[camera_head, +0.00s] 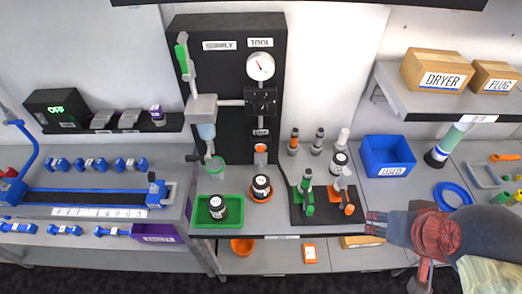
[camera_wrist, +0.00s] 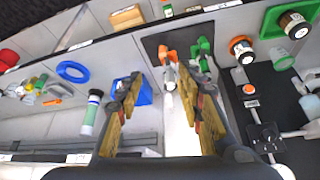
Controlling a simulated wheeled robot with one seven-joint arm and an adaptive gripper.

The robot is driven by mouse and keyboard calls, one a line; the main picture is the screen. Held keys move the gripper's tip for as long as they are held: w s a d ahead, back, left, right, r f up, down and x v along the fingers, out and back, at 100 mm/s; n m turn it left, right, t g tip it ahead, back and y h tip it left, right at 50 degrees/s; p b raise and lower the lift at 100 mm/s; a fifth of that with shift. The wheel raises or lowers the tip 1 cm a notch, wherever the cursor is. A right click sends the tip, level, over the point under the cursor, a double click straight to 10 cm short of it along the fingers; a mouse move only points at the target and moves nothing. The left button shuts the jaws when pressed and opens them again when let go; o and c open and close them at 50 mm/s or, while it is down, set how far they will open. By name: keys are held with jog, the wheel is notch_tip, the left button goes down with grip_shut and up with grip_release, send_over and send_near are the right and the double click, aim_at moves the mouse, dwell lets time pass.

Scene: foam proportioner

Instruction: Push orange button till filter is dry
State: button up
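A round orange button-like part (camera_head: 261,148) sits low on the black upright panel (camera_head: 225,80), under a small label. It also shows in the wrist view (camera_wrist: 249,89), to the right of my fingers. My gripper (camera_head: 372,223) is at the right in the head view, in front of the black mat and well apart from the panel. In the wrist view my gripper (camera_wrist: 163,108) has its two fingers spread, with nothing between them. A green and white cylinder (camera_head: 447,145) stands at the right; I cannot tell whether it is the filter.
Green and orange tools (camera_head: 305,193) stand on a black mat (camera_head: 298,218), between my gripper and the panel. A blue bin (camera_head: 388,157) stands behind my gripper. A shelf (camera_head: 440,104) at the right holds a box labelled DRYER (camera_head: 437,70). Black jars (camera_head: 261,187) stand before the panel.

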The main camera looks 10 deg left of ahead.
grip_shut()
dwell(1.5)
